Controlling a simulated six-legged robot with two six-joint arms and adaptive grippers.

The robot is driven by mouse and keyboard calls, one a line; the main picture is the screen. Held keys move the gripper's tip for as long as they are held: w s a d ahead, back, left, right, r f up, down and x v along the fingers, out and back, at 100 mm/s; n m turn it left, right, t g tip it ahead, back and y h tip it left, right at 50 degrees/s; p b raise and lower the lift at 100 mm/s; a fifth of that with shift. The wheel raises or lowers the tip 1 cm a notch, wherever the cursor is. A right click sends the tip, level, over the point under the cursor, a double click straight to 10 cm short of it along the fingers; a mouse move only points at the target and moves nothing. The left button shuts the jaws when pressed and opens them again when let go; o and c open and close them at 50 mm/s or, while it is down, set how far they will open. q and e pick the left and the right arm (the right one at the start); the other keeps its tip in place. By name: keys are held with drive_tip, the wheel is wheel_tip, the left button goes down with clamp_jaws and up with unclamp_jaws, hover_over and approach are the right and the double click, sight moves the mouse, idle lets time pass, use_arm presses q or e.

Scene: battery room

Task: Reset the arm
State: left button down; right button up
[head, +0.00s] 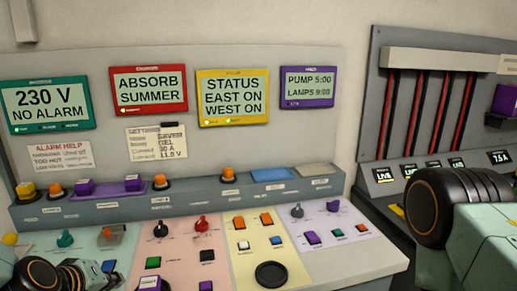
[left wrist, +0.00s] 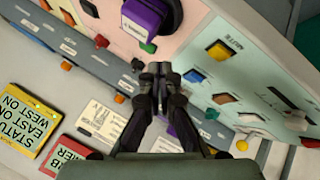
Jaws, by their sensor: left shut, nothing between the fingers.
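My left gripper (left wrist: 159,70) is shut and empty in the left wrist view, its two dark fingers together above the sloped control panel. In the head view, part of my left arm with a dark joint and copper ring shows at the bottom left corner. My right arm shows at the right edge of the head view as a dark joint and pale green link; its gripper is out of the picture. A purple block with a label (left wrist: 145,18) is beyond the left fingertips, apart from them as far as I can tell.
The control panel (head: 350,262) carries several knobs, buttons and a round black dial (head: 271,274). Behind it are a green display (head: 46,103), a red display (head: 149,90), a yellow display (head: 233,97) and a purple display (head: 308,86). A grey cabinet with red-and-black cables (head: 428,100) stands at right.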

use_arm(q)
drive_tip(key=shift+s, duration=0.1)
drive_tip(key=s+d+f+m+g+b, duration=0.2)
drive_tip(key=s+f+g+b, duration=0.1)
drive_tip(key=s+f, duration=0.7)
drive_tip(key=s+d+f+m+g+b, duration=0.3)
drive_tip(key=s+f+b, duration=0.1)
drive_tip(key=s+f, duration=0.6)
drive_tip(key=s+d+f+m+g+b, duration=0.2)
drive_tip(key=s+d+f+g+b, duration=0.1)
drive_tip(key=s+f, duration=0.7)
drive_tip(key=shift+s+d+f+m+y+b, duration=0.15)
drive_tip(key=shift+s+f+m+y+b, duration=0.2)
drive_tip(key=shift+s, duration=0.25)
use_arm(e)
wheel_tip(320, 180, down, 11)
drive_tip(key=shift+s+r, duration=0.2)
drive_tip(key=shift+s, duration=0.05)
drive_tip(key=shift+d, duration=0.1)
